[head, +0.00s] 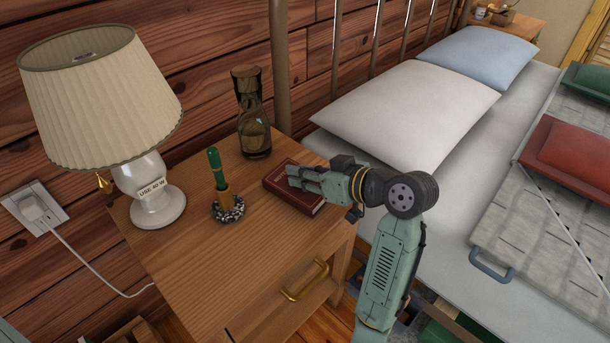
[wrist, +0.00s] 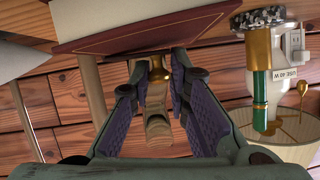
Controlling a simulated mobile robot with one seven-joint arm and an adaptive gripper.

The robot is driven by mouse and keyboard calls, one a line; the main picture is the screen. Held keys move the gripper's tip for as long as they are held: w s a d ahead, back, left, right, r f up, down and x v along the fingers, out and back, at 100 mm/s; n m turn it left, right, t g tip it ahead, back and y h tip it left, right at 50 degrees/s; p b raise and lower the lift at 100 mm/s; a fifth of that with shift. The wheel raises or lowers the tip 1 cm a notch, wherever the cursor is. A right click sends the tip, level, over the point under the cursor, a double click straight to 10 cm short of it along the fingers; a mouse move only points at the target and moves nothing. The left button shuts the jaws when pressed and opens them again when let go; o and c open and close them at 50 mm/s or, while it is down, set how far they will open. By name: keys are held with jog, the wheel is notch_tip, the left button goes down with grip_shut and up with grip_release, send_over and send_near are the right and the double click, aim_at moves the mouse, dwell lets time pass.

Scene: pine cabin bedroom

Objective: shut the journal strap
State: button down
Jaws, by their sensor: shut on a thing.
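The dark red journal (head: 283,186) lies flat on the nightstand in the head view. Its cover (wrist: 175,32), with a thin gold border line, fills the upper middle of the upside-down wrist view. My gripper (head: 296,176) is over the journal's top, its fingertips low at the cover. In the wrist view, my gripper (wrist: 155,62) has its purple-padded fingers drawn in, with a gap between them. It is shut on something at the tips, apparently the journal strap. The strap itself is hidden by the fingers, and I cannot make out its fastening.
The nightstand (head: 185,262) also holds a glass bottle (head: 254,130) behind the journal, a green pen in a holder (head: 227,210) to the left, and a pleated lamp (head: 100,95). The bed with pillows (head: 410,110) is at the right. Bare wood lies in front of the journal.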

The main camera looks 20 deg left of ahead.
dwell(0.4)
jog(key=c, duration=1.6)
grip_release()
jog(key=v, duration=1.2)
jog(key=shift+s, duration=0.15)
